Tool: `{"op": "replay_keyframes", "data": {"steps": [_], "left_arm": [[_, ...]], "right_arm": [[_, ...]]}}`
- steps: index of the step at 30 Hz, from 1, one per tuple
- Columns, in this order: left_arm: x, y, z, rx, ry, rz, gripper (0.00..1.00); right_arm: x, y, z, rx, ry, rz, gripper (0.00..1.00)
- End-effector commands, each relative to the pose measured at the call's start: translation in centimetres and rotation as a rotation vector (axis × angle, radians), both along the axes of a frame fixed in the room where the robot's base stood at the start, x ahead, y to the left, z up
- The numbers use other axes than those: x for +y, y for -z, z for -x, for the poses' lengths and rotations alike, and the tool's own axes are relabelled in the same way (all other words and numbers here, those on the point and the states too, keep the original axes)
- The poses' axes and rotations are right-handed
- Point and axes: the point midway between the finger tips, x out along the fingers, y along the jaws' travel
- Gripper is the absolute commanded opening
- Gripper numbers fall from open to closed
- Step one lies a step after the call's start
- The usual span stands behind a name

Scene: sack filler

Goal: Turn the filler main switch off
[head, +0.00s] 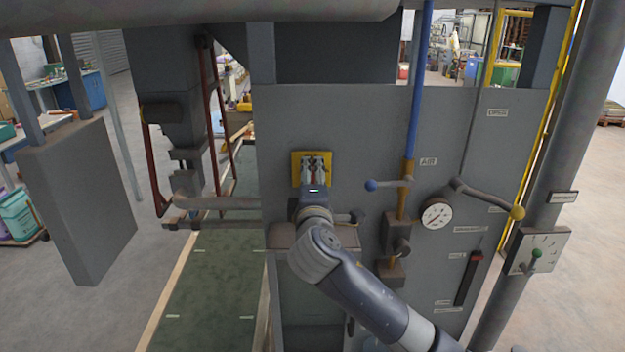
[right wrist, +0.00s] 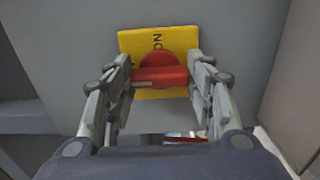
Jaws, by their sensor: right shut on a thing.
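The main switch is a red rotary knob (right wrist: 160,62) on a yellow plate (right wrist: 182,38) on the grey cabinet face. In the right wrist view the knob's grip bar lies crosswise between my fingers, and the letters "ON" show sideways above it. The yellow plate also shows in the head view (head: 296,157), mostly covered by my gripper. My right gripper (right wrist: 160,78) is shut on the knob, a finger at each end of the bar. It also shows in the head view (head: 315,165), reaching up from below. My left gripper is not in view.
Right of the switch are a blue-knobbed lever (head: 371,185) by the air pipe, a round gauge (head: 436,214) and a yellow-knobbed lever (head: 517,212). A grey pipe (head: 225,203) juts out left. A grey hanging panel (head: 80,205) stands further left.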

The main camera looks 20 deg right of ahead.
Motion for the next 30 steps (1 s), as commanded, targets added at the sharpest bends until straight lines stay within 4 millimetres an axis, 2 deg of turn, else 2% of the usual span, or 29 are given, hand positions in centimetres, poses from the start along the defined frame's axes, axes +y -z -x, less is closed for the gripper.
{"op": "replay_keyframes", "data": {"steps": [14, 15, 18, 30], "left_arm": [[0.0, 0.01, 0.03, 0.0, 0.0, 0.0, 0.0], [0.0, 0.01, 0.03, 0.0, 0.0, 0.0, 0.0], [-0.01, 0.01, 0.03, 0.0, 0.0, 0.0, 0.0], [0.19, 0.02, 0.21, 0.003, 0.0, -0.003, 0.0]], "right_arm": [[0.12, 0.14, 0.01, 0.007, -0.003, 0.018, 0.26], [0.12, 0.14, 0.01, 0.007, -0.003, 0.018, 0.52], [0.1, 0.14, 0.0, 0.007, -0.002, 0.018, 0.7], [0.19, 0.06, 0.37, 0.005, -0.002, 0.015, 0.7]]}}
